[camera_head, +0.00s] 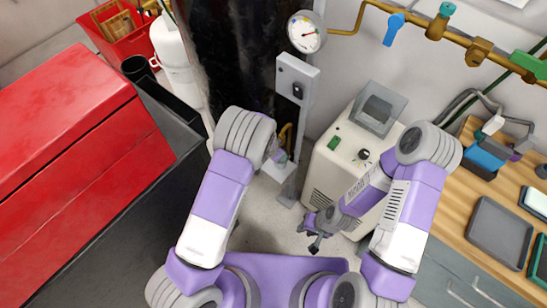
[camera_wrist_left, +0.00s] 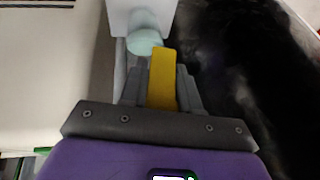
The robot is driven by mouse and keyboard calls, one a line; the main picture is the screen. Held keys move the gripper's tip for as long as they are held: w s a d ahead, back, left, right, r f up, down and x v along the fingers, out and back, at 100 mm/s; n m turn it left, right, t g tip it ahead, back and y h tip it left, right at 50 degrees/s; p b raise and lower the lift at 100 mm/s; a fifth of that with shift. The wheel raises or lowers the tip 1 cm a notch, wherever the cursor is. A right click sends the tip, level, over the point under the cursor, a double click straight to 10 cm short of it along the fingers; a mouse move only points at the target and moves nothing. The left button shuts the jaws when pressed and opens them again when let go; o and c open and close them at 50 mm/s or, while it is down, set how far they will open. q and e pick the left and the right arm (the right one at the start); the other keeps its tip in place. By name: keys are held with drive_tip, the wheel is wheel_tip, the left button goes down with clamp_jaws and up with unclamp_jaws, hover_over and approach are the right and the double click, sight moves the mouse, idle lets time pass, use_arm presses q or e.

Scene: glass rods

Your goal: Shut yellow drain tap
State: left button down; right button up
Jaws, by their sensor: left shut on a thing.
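The yellow drain tap handle (camera_wrist_left: 162,78) sits between the grey fingers of my left gripper (camera_wrist_left: 161,92) in the left wrist view. The fingers are shut on it, and its far end points at a pale green rounded part (camera_wrist_left: 144,42). In the head view a small yellow-brown piece (camera_head: 286,132) shows beside the grey post, and my left wrist hides most of the tap and the gripper. My right gripper (camera_head: 314,240) is empty, with its dark fingers apart, in front of the cream machine.
The grey post (camera_head: 296,75) carries a switch box under a round gauge (camera_head: 306,32). A cream machine (camera_head: 345,155) stands to its right. A red toolbox (camera_head: 70,130) is at left, and a wooden bench (camera_head: 510,190) with trays is at right. A dark column rises behind the post.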

use_arm(q)
drive_tip(key=shift+f+t+y+b, duration=0.15)
drive_tip(key=shift+t+y+b, duration=0.15)
drive_tip(key=shift+y+b, duration=0.35)
drive_tip(key=shift+a, duration=0.15)
drive_tip(key=shift+w+a+r+m+t+y, duration=0.2)
drive_tip(key=shift+a+r+m+t+y, duration=0.05)
drive_tip(key=shift+t+y, duration=0.35)
drive_tip(key=shift+w+a+r+m+t+y, duration=0.2)
drive_tip(key=shift+m+t+y, duration=0.05)
drive_tip(key=shift+t+y, duration=0.3)
use_arm(e)
drive_tip(key=shift+f, duration=1.35)
use_arm(q)
drive_tip(key=c, duration=0.9)
unclamp_jaws()
